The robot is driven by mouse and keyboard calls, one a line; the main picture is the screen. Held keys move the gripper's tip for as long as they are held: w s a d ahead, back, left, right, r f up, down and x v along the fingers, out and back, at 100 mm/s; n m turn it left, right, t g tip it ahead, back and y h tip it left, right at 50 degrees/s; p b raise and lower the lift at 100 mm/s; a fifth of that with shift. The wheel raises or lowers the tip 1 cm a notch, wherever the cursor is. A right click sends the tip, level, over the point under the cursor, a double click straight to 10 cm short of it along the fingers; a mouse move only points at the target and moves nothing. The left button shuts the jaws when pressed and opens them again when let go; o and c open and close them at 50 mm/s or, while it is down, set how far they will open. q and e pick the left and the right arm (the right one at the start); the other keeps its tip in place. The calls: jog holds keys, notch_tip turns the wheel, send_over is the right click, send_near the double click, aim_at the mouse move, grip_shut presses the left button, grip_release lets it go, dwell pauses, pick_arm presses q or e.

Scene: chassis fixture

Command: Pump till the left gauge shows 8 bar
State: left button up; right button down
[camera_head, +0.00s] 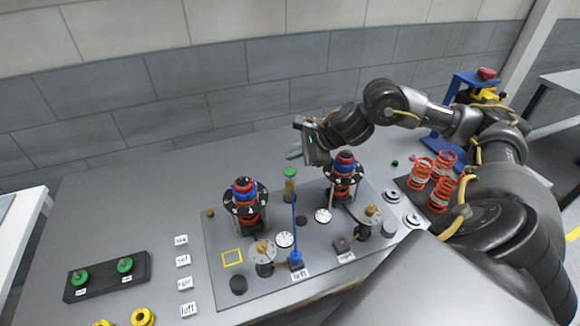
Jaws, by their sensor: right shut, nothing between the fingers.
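A grey fixture plate (222,262) lies on the table and carries two white round gauges. The left gauge (285,239) is beside the blue upright rod (295,225); the right gauge (322,215) is farther right. Both needles are too small to read. The rod rises from a blue base by a plate lettered "left" (300,274). A green-topped post (290,174), perhaps the pump, stands behind the rod. My right gripper (293,154) is shut and empty, above and behind the green top, apparently apart from it. My left gripper is out of view.
Two stacks with red and blue tops, left (244,187) and right (345,160), stand on the plate. White label blocks (183,261) and a black block with green knobs (105,276) lie left. The table's back left is clear.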

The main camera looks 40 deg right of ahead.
jog(key=shift+r+p, duration=0.7)
jog(key=shift+r, duration=0.65)
dwell(1.6)
